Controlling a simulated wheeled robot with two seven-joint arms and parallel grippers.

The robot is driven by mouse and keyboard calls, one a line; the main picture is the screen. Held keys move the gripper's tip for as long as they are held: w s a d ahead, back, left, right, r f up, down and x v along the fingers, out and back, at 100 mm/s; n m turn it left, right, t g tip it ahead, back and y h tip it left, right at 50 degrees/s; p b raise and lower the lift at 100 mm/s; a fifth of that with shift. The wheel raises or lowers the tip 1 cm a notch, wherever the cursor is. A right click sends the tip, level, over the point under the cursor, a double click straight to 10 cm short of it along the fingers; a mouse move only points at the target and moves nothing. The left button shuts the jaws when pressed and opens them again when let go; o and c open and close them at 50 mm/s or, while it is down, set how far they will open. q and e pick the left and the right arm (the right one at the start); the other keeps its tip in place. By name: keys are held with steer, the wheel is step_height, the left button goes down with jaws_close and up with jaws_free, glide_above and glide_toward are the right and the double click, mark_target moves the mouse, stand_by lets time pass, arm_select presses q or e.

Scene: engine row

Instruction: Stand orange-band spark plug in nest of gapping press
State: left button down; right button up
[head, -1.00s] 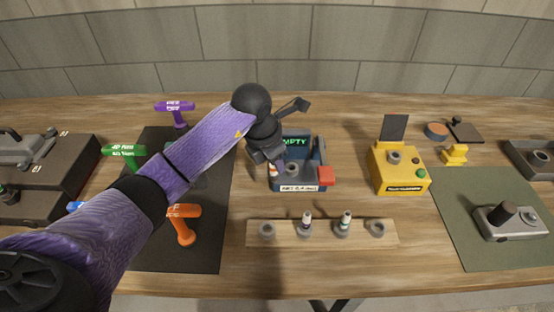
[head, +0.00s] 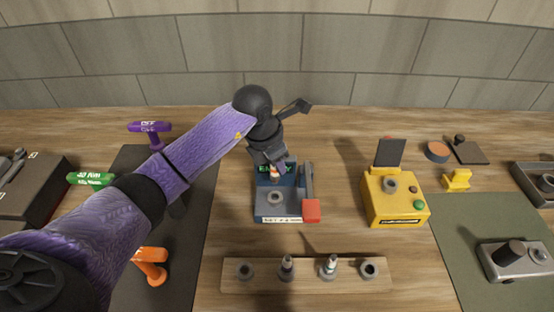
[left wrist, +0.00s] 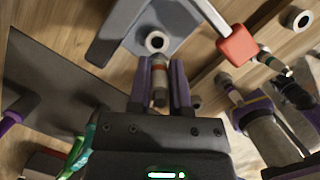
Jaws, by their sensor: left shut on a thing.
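The gapping press (head: 262,207) is a blue open-topped block with a red-ended lever (head: 311,210). Its nest (head: 274,197) is a grey ring with an empty hole, which also shows in the left wrist view (left wrist: 157,42). My left gripper (head: 271,166) is over the back part of the press, behind the nest in the picture. It is shut on the orange-band spark plug (head: 274,173). In the left wrist view the plug (left wrist: 159,76) sits between the two purple fingers, its orange band showing. The plug is apart from the nest. My right gripper is not seen.
A wooden rack (head: 308,277) in front holds two other plugs (head: 287,264) and (head: 329,266), with an empty socket at each end. A yellow tester (head: 395,203) stands to the right. Handled tools stand on the dark mat (head: 187,250) at left.

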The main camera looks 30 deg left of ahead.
mark_target(277, 182)
arm_select(q)
steer(key=shift+f+b, duration=2.45)
steer(key=shift+f, duration=0.95)
